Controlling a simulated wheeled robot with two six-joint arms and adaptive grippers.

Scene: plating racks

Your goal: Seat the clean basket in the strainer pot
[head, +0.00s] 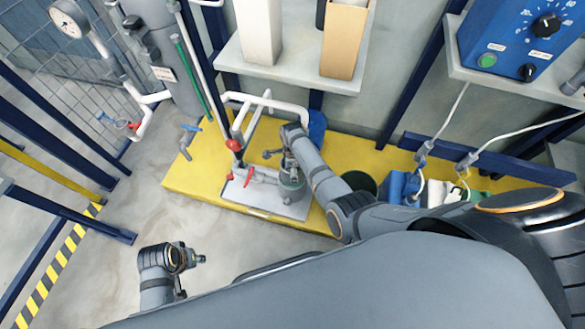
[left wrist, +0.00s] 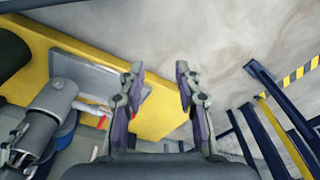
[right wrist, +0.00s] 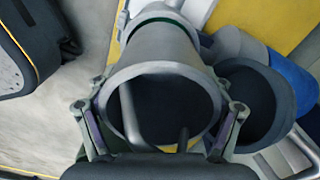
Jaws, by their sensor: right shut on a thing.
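A grey open-topped cylinder, which I take to be the clean basket (right wrist: 205,72), is between the fingers of my right gripper (right wrist: 160,118). Its mouth faces the right wrist camera, and a bent rod shows inside. In the head view my right gripper (head: 289,160) is over the strainer pot (head: 291,186) on the grey plate. The basket lines up with the pot, but I cannot tell how deep it sits, since the gripper hides the join. My left gripper (head: 198,258) is empty, its fingers apart in the left wrist view (left wrist: 157,78), left of and nearer than the plinth.
The yellow plinth (head: 190,180) carries the grey plate (head: 250,200), white pipes and a red-knobbed lever (head: 233,145). A dark round container (right wrist: 245,100) stands beside the basket. A shelf with boxes (head: 290,65) overhangs behind. Bare floor (head: 100,245) lies at the left.

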